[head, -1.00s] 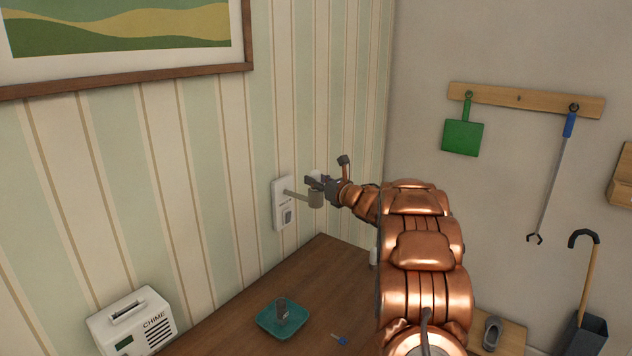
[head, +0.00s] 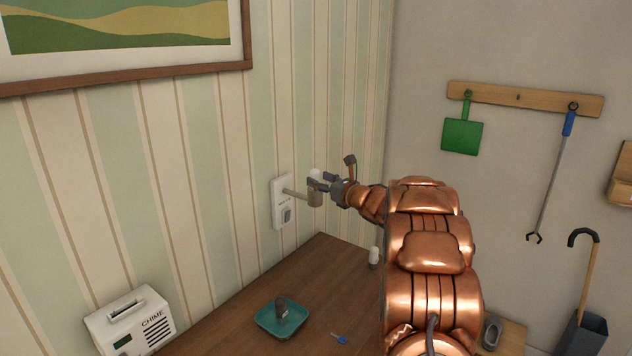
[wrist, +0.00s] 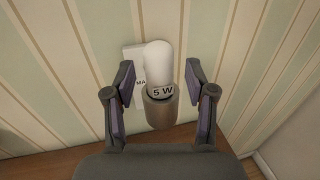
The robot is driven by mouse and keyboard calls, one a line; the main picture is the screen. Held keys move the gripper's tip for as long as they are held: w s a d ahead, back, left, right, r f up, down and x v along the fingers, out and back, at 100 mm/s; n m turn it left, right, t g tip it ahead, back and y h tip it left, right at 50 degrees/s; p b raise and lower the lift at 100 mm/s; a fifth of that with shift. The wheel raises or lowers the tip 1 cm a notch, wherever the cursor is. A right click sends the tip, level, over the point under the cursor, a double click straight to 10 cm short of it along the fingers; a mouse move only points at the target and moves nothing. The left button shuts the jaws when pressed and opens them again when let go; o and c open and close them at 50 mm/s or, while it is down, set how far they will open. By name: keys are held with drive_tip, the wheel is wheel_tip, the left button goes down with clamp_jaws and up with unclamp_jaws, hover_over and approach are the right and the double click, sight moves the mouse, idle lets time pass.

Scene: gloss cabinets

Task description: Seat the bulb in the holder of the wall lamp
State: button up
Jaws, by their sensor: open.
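The wall lamp (head: 281,204) is a white plate on the striped wall with an arm ending in a grey cup-shaped holder (head: 315,198). The white bulb (head: 315,175) stands in the holder's mouth. In the wrist view the bulb (wrist: 158,62), marked "5 W", has its lower end inside the holder (wrist: 160,110); its base is hidden there, so its depth cannot be told. My gripper (wrist: 159,80) is open, with one finger on each side of the bulb and a visible gap to both. In the head view my gripper (head: 322,183) is just right of the bulb.
A chime box (head: 130,322) stands at left.

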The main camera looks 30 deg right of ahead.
drive_tip(key=s+d+b, duration=0.1)
drive_tip(key=s+b, duration=0.2)
drive_tip(key=s, duration=0.6)
drive_tip(key=shift+s, duration=0.2)
drive_tip(key=s+a+f+n+g, duration=0.5)
drive_tip(key=s+a+n, duration=0.6)
drive_tip(key=s, duration=0.3)
drive_tip(key=s+a+f+n+g+h, duration=0.1)
drive_tip(key=s+a+f+n+g, duration=0.5)
drive_tip(key=s+a+n, duration=0.6)
drive_tip(key=s+a+f+n+g, duration=0.5)
drive_tip(key=s+a+n+g, duration=0.3)
drive_tip(key=s+a+n, duration=0.3)
drive_tip(key=s+a, duration=0.3)
drive_tip(key=s, duration=0.3)
drive_tip(key=shift+f+n+g+h, duration=0.15)
drive_tip(key=shift+n+g+h, duration=0.25)
